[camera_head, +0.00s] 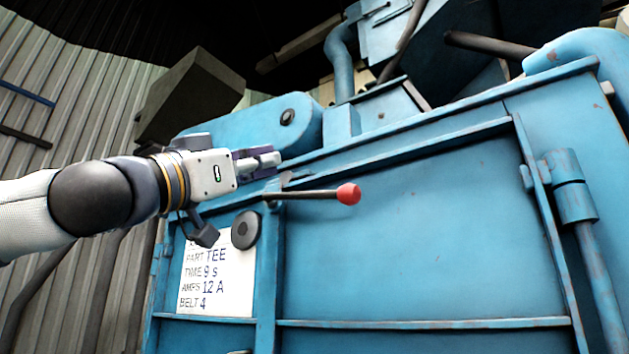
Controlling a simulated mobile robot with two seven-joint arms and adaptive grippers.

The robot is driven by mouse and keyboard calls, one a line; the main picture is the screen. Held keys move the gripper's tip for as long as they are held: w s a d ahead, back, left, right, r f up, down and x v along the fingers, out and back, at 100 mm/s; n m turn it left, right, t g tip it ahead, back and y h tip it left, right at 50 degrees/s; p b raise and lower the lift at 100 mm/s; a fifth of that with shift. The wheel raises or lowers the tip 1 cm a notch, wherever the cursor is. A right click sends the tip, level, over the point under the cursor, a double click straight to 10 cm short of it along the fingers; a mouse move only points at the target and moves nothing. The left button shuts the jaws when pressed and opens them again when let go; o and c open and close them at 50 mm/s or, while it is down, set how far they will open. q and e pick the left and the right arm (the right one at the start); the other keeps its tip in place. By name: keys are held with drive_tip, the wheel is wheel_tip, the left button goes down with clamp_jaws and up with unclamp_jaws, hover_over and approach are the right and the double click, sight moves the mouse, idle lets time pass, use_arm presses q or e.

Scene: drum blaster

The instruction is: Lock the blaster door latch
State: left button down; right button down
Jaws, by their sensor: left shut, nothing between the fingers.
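The blaster door (430,230) is a large blue panel that looks closed against its frame. The latch handle (318,194) is a dark rod with a red knob (348,194) at its right end. It lies about level across the door's upper left, its left end at a vertical blue bar. My left gripper (276,160) is shut and empty, just above the latch's left end near the door's top edge. I cannot tell whether it touches the latch. My right gripper is not in view.
A white sign (217,275) with printed text sits left of the vertical bar, with a dark round disc (246,230) beside it. A hinge (571,187) is at the door's right. Blue machine parts and pipes rise above. A corrugated wall (70,110) stands at left.

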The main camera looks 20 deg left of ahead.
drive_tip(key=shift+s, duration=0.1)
use_arm(q)
wheel_tip(320, 180, up, 4)
hover_over(307, 197)
drive_tip(key=s, duration=0.4)
drive_tip(key=f, duration=0.2)
drive_tip(key=w+f, duration=0.1)
drive_tip(key=shift+w+d+b, duration=0.1)
drive_tip(key=shift+d+b, duration=0.2)
drive_tip(key=shift+b, duration=0.05)
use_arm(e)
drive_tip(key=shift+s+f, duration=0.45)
